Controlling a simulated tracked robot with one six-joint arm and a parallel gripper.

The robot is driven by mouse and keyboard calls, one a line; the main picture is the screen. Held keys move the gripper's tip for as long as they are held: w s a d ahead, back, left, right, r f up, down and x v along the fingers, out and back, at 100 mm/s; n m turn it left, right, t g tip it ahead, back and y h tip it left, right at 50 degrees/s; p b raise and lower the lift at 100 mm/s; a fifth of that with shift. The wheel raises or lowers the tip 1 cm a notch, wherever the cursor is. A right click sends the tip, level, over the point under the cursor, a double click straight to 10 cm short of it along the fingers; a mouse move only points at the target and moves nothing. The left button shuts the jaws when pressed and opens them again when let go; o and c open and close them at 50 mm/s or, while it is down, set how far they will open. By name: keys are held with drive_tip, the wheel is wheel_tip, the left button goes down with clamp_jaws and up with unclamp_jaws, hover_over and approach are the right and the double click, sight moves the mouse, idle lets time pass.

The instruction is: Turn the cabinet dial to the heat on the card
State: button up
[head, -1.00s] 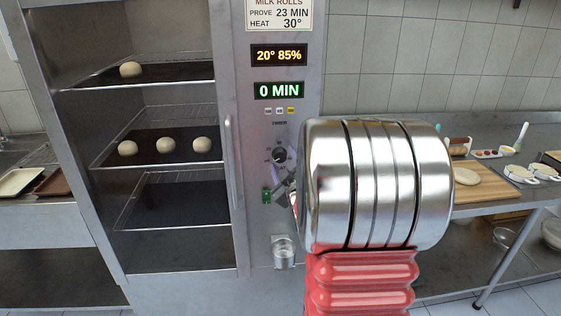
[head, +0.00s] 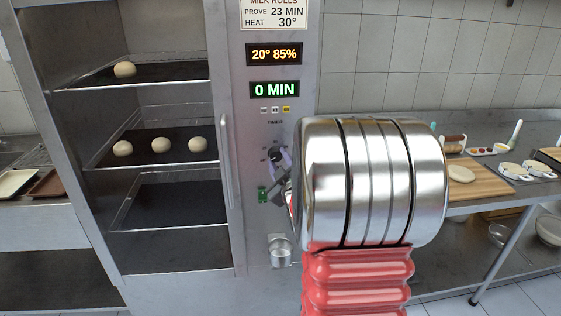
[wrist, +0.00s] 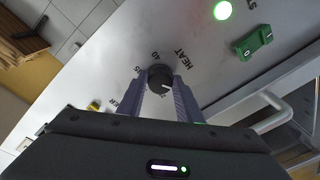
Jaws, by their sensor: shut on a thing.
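The card (head: 275,14) at the top of the cabinet's panel reads prove 23 min, heat 30°. The dark round heat dial (wrist: 160,78) shows in the wrist view beside the word HEAT, with the numbers 35 and 40 near it. My gripper (wrist: 160,86) is shut on the dial, one purple finger on each side. A pale pointer mark shows on the dial's face; the number it points at is hard to read. In the head view my arm partly hides the dial (head: 275,154). The upper display (head: 274,54) reads 20° 85%.
The green display (head: 274,89) reads 0 MIN. A green switch (wrist: 254,42) sits near the dial. The cabinet's upright handle (head: 226,160) is left of the panel. Dough balls lie on racks inside. A worktop with a board (head: 480,183) stands right.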

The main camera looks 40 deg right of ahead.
drive_tip(key=shift+m, duration=0.4)
drive_tip(key=m, duration=0.5)
drive_tip(key=shift+a+f+h, duration=0.1)
drive_tip(key=shift+f+h, duration=0.05)
drive_tip(key=shift+h, duration=0.15)
drive_tip(key=m, duration=0.7)
drive_tip(key=shift+w+a+t+h, duration=0.1)
drive_tip(key=shift+w+t+h, duration=0.05)
drive_tip(key=shift+t+h, duration=0.2)
drive_tip(key=m+h, duration=0.1)
drive_tip(key=m, duration=0.5)
drive_tip(key=m+g+h, duration=0.1)
drive_tip(key=m, duration=0.5)
drive_tip(key=shift+m, duration=0.4)
drive_tip(key=shift+g, duration=0.25)
drive_tip(key=o, duration=1)
drive_tip(key=shift+w+a, duration=0.1)
drive_tip(key=shift+a, duration=0.05)
